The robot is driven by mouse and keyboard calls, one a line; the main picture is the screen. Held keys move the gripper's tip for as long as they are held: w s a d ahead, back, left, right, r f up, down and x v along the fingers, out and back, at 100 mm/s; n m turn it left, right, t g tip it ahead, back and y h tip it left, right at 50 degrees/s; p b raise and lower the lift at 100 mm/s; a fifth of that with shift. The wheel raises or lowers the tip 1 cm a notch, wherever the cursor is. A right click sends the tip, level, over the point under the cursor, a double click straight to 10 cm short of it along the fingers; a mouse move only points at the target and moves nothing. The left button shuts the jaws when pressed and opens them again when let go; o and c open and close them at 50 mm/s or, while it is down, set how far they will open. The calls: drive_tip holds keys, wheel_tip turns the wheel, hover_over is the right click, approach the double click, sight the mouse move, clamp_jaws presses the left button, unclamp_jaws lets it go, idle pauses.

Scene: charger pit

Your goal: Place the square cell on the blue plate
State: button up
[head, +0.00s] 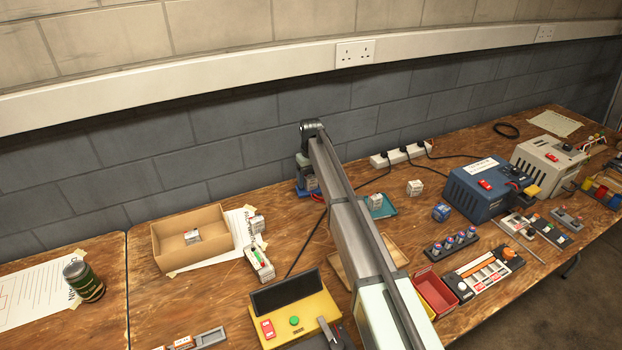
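Several small white block-shaped cells are in view; I cannot tell for sure which is the square cell. One cell (414,188) stands alone on the bench right of my arm. Another cell (375,202) is on or just in front of a teal-blue plate (388,210), which my arm partly hides. One cell (192,237) lies in the cardboard box, and another cell (256,223) is on the paper beside it. My gripper (307,188) points down near the wall, at a dark blue item with red on it; its fingers are too small to read.
The cardboard box (158,248) is left. A yellow panel (322,305), red tray (435,294), blue power unit (475,193) and grey unit (545,160) crowd the bench. A power strip (400,155) with cables lies by the wall. A green can (84,280) stands far left.

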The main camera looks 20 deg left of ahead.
sight(311, 176)
wheel_tip(311, 176, up, 12)
drive_tip(key=shift+r, duration=0.15)
idle(0.7)
